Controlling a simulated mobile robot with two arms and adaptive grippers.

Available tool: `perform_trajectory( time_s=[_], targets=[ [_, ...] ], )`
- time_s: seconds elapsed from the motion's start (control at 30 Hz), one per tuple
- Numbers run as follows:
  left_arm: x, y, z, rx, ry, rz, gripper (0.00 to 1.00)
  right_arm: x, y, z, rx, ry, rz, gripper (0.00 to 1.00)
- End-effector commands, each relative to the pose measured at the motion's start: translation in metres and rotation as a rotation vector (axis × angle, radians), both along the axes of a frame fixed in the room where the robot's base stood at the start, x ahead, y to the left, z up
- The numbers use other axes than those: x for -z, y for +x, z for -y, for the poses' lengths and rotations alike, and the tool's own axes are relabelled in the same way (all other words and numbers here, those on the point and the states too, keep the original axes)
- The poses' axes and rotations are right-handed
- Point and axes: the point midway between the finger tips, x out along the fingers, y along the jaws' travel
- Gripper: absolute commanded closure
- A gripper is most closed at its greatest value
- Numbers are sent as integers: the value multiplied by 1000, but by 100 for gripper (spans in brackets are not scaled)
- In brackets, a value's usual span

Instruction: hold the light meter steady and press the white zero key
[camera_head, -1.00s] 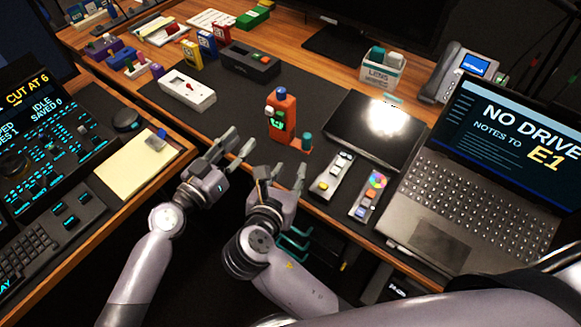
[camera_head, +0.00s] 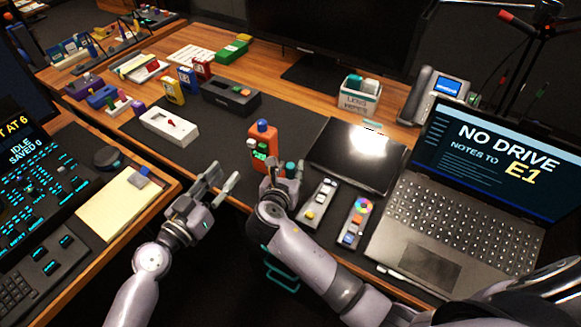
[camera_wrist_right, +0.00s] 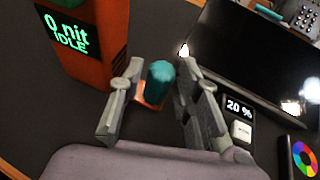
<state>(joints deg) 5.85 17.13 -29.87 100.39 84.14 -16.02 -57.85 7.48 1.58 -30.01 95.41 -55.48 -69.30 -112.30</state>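The orange light meter (camera_head: 265,150) stands upright on the dark desk mat, with a blue top cap and a green-lit screen. A small white key (camera_head: 252,142) shows on its upper left side. In the right wrist view the meter (camera_wrist_right: 88,45) reads "0 nit IDLE"; its top is cut off. My right gripper (camera_head: 283,170) is open beside the meter's right side. In the wrist view its fingers (camera_wrist_right: 157,72) stand either side of a teal knob (camera_wrist_right: 160,85) on an orange foot; contact cannot be told. My left gripper (camera_head: 222,177) is open and empty, left of and nearer than the meter.
Two small control panels (camera_head: 318,204) and a laptop (camera_head: 420,205) lie right of the meter. A black tablet (camera_head: 345,165) lies behind my right gripper. A white device (camera_head: 168,126) and a dark box (camera_head: 231,97) stand behind left. Bare mat (camera_head: 215,140) lies left of the meter.

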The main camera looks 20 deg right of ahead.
Motion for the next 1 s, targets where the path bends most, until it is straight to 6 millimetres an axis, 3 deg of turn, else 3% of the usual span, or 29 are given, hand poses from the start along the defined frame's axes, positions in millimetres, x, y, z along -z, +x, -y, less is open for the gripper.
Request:
perform_trajectory(
  time_s=[0.47,0.9,1.0],
  targets=[
    [0,0,0,0,0,0,67,5,11,7,1,2,0,69],
    [0,0,0,0,0,0,67,5,10,7,1,2,0,98],
    [0,0,0,0,0,0,67,5,10,7,1,2,0,100]
  ],
)
